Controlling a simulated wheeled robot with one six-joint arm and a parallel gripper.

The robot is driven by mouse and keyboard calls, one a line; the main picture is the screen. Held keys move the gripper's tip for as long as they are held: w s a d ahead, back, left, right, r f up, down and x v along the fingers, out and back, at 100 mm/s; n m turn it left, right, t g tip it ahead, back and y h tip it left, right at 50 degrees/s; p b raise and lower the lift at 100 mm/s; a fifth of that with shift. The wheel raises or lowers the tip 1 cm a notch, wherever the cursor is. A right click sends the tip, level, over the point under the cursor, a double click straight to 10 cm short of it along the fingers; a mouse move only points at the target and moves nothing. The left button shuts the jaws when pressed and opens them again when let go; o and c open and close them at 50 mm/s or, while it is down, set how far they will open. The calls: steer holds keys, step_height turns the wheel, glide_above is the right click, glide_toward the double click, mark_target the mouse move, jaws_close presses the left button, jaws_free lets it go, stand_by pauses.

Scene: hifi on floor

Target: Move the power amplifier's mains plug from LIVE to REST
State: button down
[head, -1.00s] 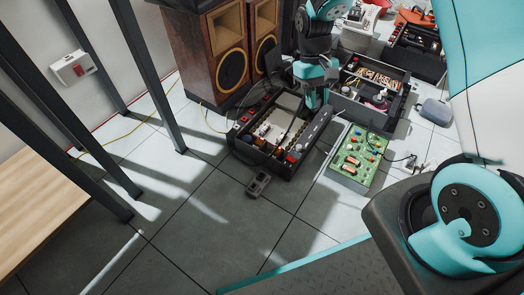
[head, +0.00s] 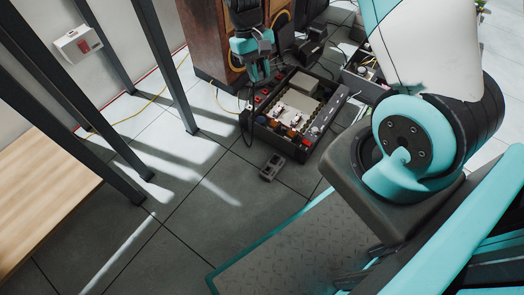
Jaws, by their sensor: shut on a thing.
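My gripper (head: 259,76) is at the far-left end of the open power amplifier (head: 293,112), just above its back edge. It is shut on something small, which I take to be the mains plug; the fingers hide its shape. A dark cable (head: 243,112) hangs below the gripper beside the amplifier's left side. Red parts (head: 262,92) show along that side, close below the gripper. A small grey block with two dark recesses (head: 271,167) lies on the floor in front of the amplifier. No LIVE or REST lettering is readable.
A wooden speaker cabinet (head: 208,45) stands right behind my gripper. A second open chassis (head: 362,80) is at the right. A white wall box with a red switch (head: 77,45) is at upper left, past dark table legs.

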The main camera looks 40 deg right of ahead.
steer(key=s+d+f+m+t+y+b, duration=0.2)
steer(key=f+m+b, duration=0.55)
steer(key=f, duration=1.35)
steer(key=m+y+b, duration=0.2)
steer(key=m+b, duration=0.3)
steer(key=m, duration=0.1)
glide_above(273, 161)
steer(key=d, duration=0.2)
step_height(273, 161, down, 14)
steer(key=shift+t, duration=0.4)
steer(key=f+b, duration=0.4)
steer(key=shift+w+a+f+b, duration=0.15)
steer(key=shift+a+f+b, duration=0.1)
steer(key=shift+f+b, duration=0.1)
steer(key=shift+r+p, duration=0.1)
steer(key=shift+p, duration=0.2)
steer(key=shift+f+b, duration=0.5)
steer(key=shift+f, duration=0.5)
steer(key=c, duration=0.9)
jaws_free()
steer(key=shift+c, duration=0.2)
steer(key=shift+r, duration=0.1)
